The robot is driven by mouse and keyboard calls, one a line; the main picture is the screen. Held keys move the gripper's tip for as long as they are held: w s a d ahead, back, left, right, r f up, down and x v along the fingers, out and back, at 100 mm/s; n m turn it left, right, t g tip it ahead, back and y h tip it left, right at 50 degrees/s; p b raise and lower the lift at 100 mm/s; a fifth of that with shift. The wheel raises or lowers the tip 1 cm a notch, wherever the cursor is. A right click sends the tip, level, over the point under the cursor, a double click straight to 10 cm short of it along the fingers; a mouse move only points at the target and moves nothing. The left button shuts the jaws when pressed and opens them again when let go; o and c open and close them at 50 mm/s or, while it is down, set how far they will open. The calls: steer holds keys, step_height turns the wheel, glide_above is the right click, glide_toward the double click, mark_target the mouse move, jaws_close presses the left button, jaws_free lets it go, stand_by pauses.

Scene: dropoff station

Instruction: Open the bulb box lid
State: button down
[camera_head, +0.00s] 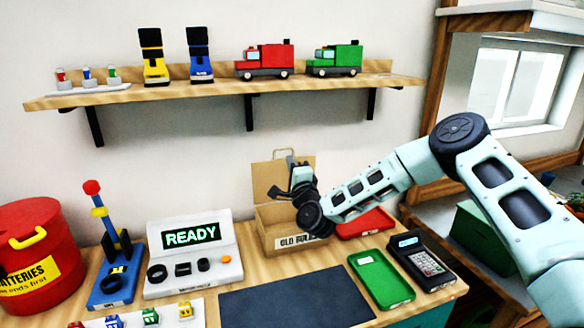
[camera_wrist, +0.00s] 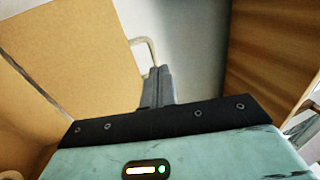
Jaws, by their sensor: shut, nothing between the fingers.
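The bulb box (camera_head: 270,235) is a brown cardboard box labelled "OLD BULB…", with part of the label hidden by my arm. Its lid (camera_head: 266,180) stands up at the back of the box, and the top shows open. A pale wire handle (camera_head: 283,152) is on the lid's top edge. My gripper (camera_head: 291,162) is in front of the lid's right part, above the box. In the wrist view the lid (camera_wrist: 75,50) fills the left and the handle (camera_wrist: 147,45) shows just beyond my shut, empty fingers (camera_wrist: 158,85). I cannot tell whether they touch. The box's inside is mostly hidden.
A red tray (camera_head: 365,222), a green tray (camera_head: 382,280) and a card terminal (camera_head: 425,262) lie right of the box. A console reading READY (camera_head: 193,250) stands left. A dark mat (camera_head: 295,300) lies in front. A shelf with toys (camera_head: 230,90) hangs above.

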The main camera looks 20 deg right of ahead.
steer(key=b+v, duration=0.4)
steer(key=v, duration=0.4)
steer(key=s+a+n+g+y, duration=0.3)
steer(key=a+n+y, duration=0.1)
steer(key=a+n, duration=0.15)
steer(key=s+a+n+g+y, duration=0.3)
steer(key=a+n+y, duration=0.15)
steer(key=a, duration=0.25)
steer(key=s+a+f+n+g, duration=0.4)
steer(key=s+a+n+g, duration=0.3)
steer(key=s, duration=0.4)
steer(key=s+d+r+n+g+h, duration=0.1)
steer(key=s+d+n+g+h, duration=0.1)
steer(key=s, duration=0.6)
steer(key=s+d+r+n+g+h, duration=0.1)
steer(key=s+d+n+g+h, duration=0.2)
steer(key=s+d, duration=0.3)
steer(key=s+d+r+n+g+h, duration=0.1)
steer(key=s+d+n+g+h, duration=0.2)
steer(key=s, duration=0.9)
steer(key=shift+s+d+h+p, duration=0.25)
steer(key=shift+d+h+p, duration=0.1)
steer(key=shift+d, duration=0.45)
steer(key=c, duration=2.1)
jaws_free()
steer(key=shift+c, duration=0.2)
